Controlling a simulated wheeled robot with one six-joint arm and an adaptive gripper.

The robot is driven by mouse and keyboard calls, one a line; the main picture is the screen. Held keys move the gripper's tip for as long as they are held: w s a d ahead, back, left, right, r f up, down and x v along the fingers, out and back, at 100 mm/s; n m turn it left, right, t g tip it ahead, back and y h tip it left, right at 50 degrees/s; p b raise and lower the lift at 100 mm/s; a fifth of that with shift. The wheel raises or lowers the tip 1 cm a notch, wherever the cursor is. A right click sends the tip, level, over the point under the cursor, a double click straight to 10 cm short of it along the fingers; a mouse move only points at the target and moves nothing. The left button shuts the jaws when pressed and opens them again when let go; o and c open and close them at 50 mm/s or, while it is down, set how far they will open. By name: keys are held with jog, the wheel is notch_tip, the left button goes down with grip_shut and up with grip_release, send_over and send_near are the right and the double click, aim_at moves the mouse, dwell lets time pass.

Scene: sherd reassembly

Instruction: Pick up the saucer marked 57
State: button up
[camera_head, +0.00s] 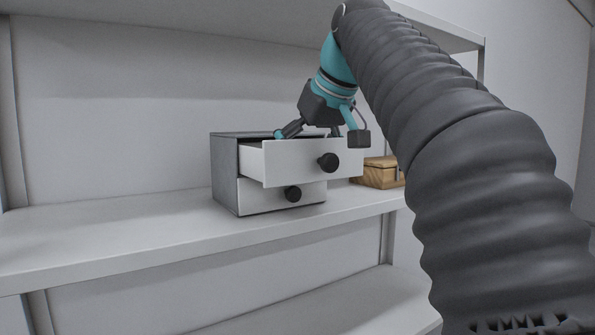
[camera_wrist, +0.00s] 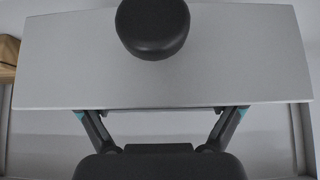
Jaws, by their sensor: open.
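No saucer and no mark 57 can be made out in either view. My gripper (camera_head: 311,132) is at the open upper drawer (camera_head: 312,160) of a small grey cabinet, with its fingers low over or inside the drawer behind its front panel. In the wrist view my gripper (camera_wrist: 161,112) has its two fingers spread wide apart, with nothing seen between them. The drawer's front panel (camera_wrist: 230,60) and its black knob (camera_wrist: 153,27) fill the upper part of that view. The bit of drawer interior that shows looks bare; the rest is hidden by the panel and my gripper.
The cabinet (camera_head: 224,178) stands on a white shelf (camera_head: 120,235). Its lower drawer (camera_head: 262,195) is shut. A wooden box (camera_head: 378,177) sits to the right of the cabinet. The shelf to the left is clear. Another shelf board (camera_head: 440,25) hangs above.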

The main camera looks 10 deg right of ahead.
jog(key=shift+w+a+f, duration=0.1)
jog(key=shift+w+f, duration=0.25)
jog(key=shift+f, duration=0.1)
jog(key=c, duration=1.3)
jog(key=shift+o, duration=0.2)
